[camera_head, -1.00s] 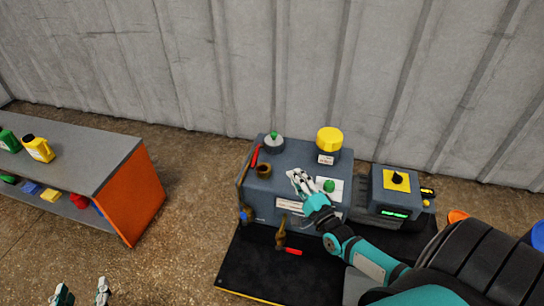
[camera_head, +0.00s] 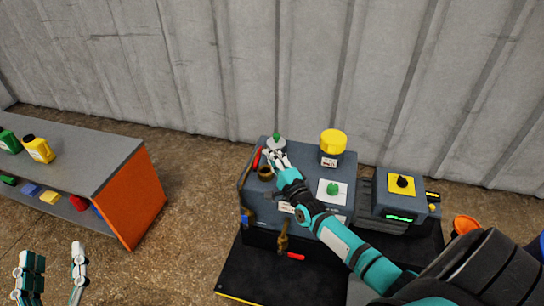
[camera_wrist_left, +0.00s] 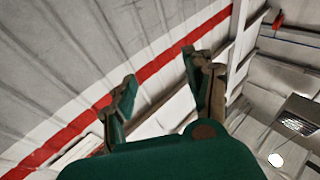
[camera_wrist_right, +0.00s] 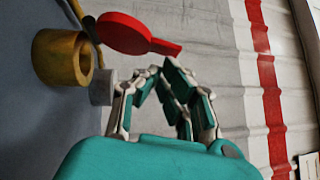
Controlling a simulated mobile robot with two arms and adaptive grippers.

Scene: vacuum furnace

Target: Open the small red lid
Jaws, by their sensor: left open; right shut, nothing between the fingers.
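The small red lid (camera_head: 257,159) shows edge-on in the head view, beside the brass neck (camera_head: 265,173) on top of the grey-blue machine. In the right wrist view the red lid (camera_wrist_right: 123,33) is a round disc with a short tab, off the open mouth of the brass neck (camera_wrist_right: 62,58). My right gripper (camera_head: 271,155) is shut and empty, close beside the lid; its fingertips (camera_wrist_right: 162,68) are near the lid's tab. I cannot tell whether they touch. My left gripper (camera_head: 55,258) is open and empty at the lower left, away from the machine.
A grey cap with a green knob (camera_head: 276,143) stands just behind my right gripper. A yellow-capped filler (camera_head: 332,146) and a green button (camera_head: 333,189) are to the right. A control box (camera_head: 400,195) stands further right. An orange-sided shelf (camera_head: 128,205) is left, with free floor between.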

